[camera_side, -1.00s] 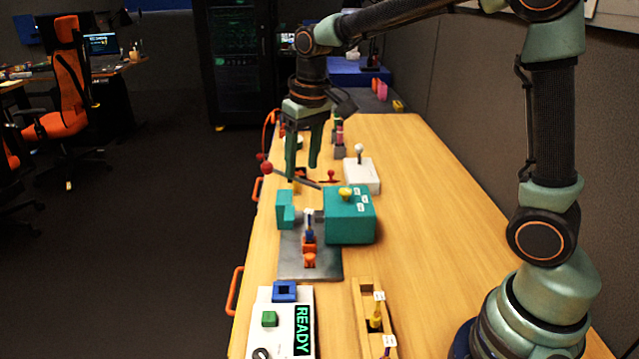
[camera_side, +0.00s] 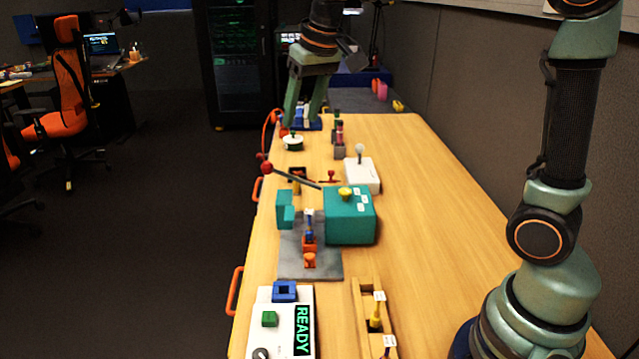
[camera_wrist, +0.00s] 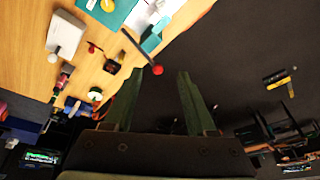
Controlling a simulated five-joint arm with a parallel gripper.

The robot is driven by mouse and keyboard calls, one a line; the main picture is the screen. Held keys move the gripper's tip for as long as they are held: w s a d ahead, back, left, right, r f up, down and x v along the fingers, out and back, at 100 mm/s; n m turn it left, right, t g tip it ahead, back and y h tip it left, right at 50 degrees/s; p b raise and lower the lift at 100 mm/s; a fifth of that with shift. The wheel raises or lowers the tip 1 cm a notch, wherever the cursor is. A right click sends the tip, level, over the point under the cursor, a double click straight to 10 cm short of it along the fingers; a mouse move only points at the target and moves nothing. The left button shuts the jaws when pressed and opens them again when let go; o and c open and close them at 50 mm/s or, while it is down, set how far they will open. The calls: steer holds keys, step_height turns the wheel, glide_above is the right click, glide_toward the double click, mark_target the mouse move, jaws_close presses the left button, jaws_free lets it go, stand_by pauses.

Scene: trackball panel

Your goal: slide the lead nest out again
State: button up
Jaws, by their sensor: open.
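A teal press-like fixture (camera_side: 350,228) stands on a grey plate (camera_side: 310,272), with a smaller teal block (camera_side: 285,208) at its left. Between them an orange slide piece (camera_side: 309,242), which may be the lead nest, carries a small blue and white part (camera_side: 309,222). A lever with a red ball (camera_side: 267,168) reaches up and left from behind the fixture. The ball also shows in the wrist view (camera_wrist: 157,70), between the fingertips in the picture. My gripper (camera_side: 303,118) is open and empty, high over the far end of the table, apart from the fixture.
A white box with a white-knobbed stick (camera_side: 361,176) stands behind the fixture. In front are a panel (camera_side: 285,332) reading READY and a wooden rack (camera_side: 366,310) with labelled parts. Small items stand at the far end.

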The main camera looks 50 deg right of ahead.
mark_target(310, 256)
steer(key=s+a+f+g, duration=0.1)
steer(key=f, duration=0.8)
steer(key=s+a+f+n+g, duration=0.1)
steer(key=s+a+f, duration=0.1)
steer(key=f, duration=0.7)
steer(key=s+a+f+g, duration=0.1)
steer(key=s+f, duration=0.1)
steer(key=f, duration=0.7)
steer(key=shift+s+a+f+g, duration=0.15)
steer(key=shift+f+g, duration=0.1)
steer(key=shift+g, duration=0.15)
jaws_close()
steer(key=shift+r, duration=0.1)
